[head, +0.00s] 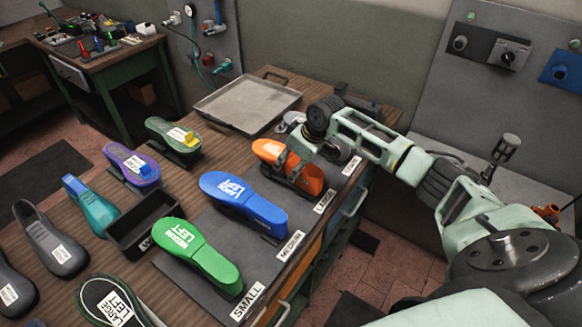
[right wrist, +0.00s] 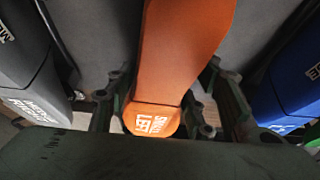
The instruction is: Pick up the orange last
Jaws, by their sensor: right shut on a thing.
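My left gripper is not in view.
A blue last (head: 243,202) and a green last (head: 197,253) stand nearby on the mat (head: 205,300). An empty metal tray (head: 248,104) lies behind. A dark open box (head: 143,222) and several shoes stand to the left. A wall panel (head: 520,100) rises at right.

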